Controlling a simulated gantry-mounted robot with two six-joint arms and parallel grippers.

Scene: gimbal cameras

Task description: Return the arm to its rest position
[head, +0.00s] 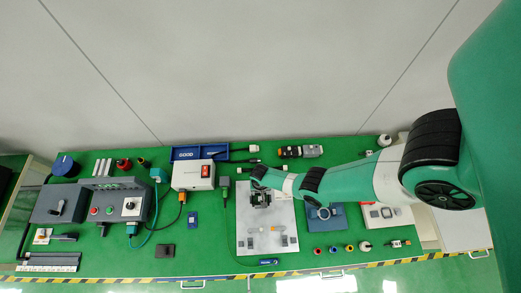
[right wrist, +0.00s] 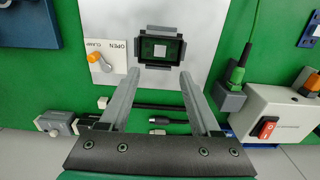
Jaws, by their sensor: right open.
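My right arm (head: 350,180) reaches in from the right of the head view, over the light grey plate (head: 250,245). My right gripper (head: 261,203) is above the upper part of that plate. In the right wrist view the gripper (right wrist: 158,85) has its two fingers wide apart, with nothing between them. Beyond the fingertips is a dark square socket (right wrist: 139,48) on the plate, with a small pale square piece (right wrist: 160,50) in its middle. Beside it is an orange-tipped clamp lever (right wrist: 98,59) near the words OPEN and CLAMP. My left gripper is not seen.
A white box with a red switch (head: 193,175) and a dark control box (head: 122,205) stand left of the plate. A blue GOOD tray (head: 210,156) and cable connectors lie behind. A blue fixture (head: 324,217) is to the right. Small coloured parts line the front edge.

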